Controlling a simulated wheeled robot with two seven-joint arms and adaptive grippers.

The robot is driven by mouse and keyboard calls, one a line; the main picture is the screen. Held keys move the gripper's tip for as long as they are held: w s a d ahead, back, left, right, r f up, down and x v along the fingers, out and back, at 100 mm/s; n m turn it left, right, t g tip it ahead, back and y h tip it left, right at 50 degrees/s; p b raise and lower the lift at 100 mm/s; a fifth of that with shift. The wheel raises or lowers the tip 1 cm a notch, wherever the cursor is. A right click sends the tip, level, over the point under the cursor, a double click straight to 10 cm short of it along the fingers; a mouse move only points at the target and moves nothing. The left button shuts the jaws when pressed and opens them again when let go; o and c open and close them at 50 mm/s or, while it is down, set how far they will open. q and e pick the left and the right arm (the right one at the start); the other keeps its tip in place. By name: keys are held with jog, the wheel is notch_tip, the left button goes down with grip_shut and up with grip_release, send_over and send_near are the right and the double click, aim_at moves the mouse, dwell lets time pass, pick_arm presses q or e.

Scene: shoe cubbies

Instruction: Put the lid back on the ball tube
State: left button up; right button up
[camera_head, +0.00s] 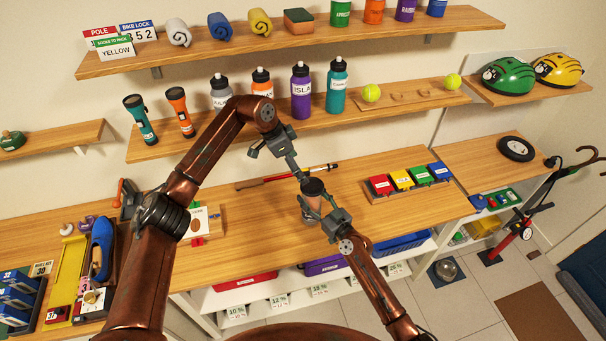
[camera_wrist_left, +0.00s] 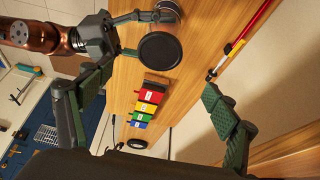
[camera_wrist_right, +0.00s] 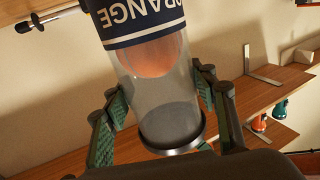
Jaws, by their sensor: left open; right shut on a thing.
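The clear ball tube (camera_wrist_right: 160,95) has a navy label reading ORANGE, an orange ball inside and a metal ring at its base. My right gripper (camera_wrist_right: 150,120) is shut around its lower part, and in the head view it holds the tube (camera_head: 313,190) over the counter. My left gripper (camera_head: 299,172) is open just above the tube's upper end. In the left wrist view its fingers (camera_wrist_left: 155,115) are spread with nothing gripped. A dark round disc (camera_wrist_left: 160,50) shows by my right gripper; I cannot tell if it is the lid or the tube's end.
The wooden counter (camera_head: 260,225) is mostly clear around the grippers. A red pump-like rod (camera_head: 285,177) lies behind them. Coloured boxes (camera_head: 408,179) stand to the right. A shelf (camera_head: 350,116) with several bottles and tennis balls runs above.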

pick_arm(q)
jog(key=shift+v, duration=0.8)
pick_arm(e)
jog(key=o, duration=1.8)
jog(key=shift+d, duration=0.1)
jog(key=shift+s+d+f, duration=0.1)
jog(key=shift+s+d, duration=0.1)
jog(key=shift+s, duration=0.1)
jog(key=v, duration=1.1)
jog(key=shift+d, duration=0.1)
